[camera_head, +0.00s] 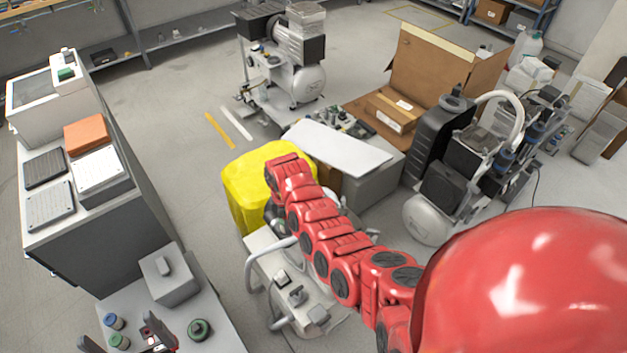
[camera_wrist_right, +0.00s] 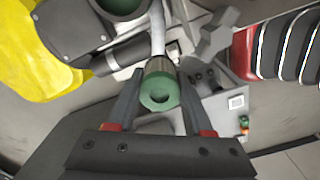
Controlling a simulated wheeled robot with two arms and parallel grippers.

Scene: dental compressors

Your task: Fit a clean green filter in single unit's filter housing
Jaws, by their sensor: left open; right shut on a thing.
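In the right wrist view my right gripper (camera_wrist_right: 158,98) is shut on a green ring-shaped filter (camera_wrist_right: 160,80) with a hole in its middle. A dark round opening with a green rim (camera_wrist_right: 122,4) shows at the top edge, apart from the held filter; I cannot tell whether it is the filter housing. In the head view my right gripper is hidden behind my red arm, over a pale machine (camera_head: 290,285). My left gripper (camera_head: 122,344) is open at the bottom left. Near it are a green filter (camera_head: 119,341), a blue-topped one (camera_head: 112,320) and a round green part (camera_head: 199,329).
A grey bench (camera_head: 225,315) carries the small parts and a grey box (camera_head: 168,274). A yellow object (camera_head: 240,180) stands beside my red arm. Other compressors (camera_head: 300,80) (camera_head: 430,215) and an open carton (camera_head: 440,65) stand behind. Floor at the left centre is clear.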

